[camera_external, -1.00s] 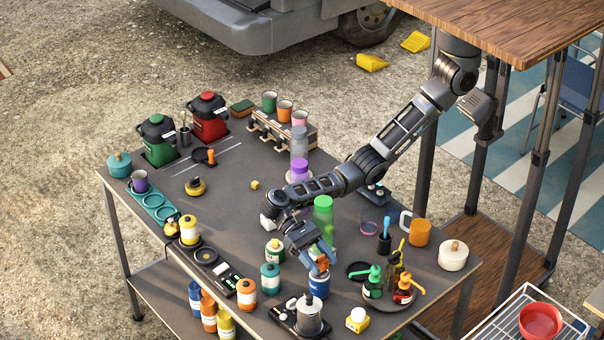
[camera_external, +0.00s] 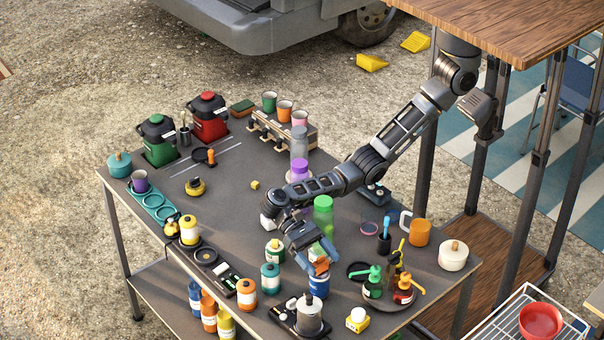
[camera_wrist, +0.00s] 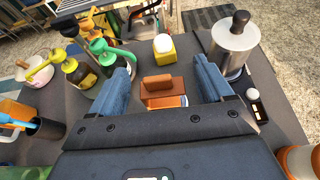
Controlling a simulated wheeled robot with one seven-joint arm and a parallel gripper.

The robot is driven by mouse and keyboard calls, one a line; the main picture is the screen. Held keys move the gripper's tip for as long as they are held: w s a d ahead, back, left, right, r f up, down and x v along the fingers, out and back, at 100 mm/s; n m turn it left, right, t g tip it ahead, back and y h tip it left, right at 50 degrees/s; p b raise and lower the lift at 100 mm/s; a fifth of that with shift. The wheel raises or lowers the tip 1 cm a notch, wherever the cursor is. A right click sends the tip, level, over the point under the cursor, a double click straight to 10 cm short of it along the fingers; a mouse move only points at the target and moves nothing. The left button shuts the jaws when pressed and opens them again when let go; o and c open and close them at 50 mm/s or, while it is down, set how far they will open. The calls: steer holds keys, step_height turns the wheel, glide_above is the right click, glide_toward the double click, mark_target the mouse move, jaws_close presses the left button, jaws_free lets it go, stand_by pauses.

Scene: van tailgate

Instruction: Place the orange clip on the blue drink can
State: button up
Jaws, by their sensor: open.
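The orange clip (camera_external: 320,267) sits on top of the blue drink can (camera_external: 319,288) near the front of the table. In the wrist view the clip (camera_wrist: 158,92) lies between my two fingers, with a gap on each side. Only a small strip of the can shows under the clip there; the rest is hidden. My gripper (camera_external: 314,258) is open just above the can, its blue-grey fingers on either side of the clip. The open fingers also show in the wrist view (camera_wrist: 163,75).
A silver pot (camera_external: 309,314) stands just in front of the can, and a yellow jar with a white lid (camera_external: 357,319) to its front right. A tray of bottles with green and orange tops (camera_external: 387,285) is at right. A teal canister (camera_external: 270,278) stands at left.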

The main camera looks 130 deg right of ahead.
steer(key=p+v, duration=0.5)
steer(key=v, duration=0.7)
steer(key=shift+f, duration=0.1)
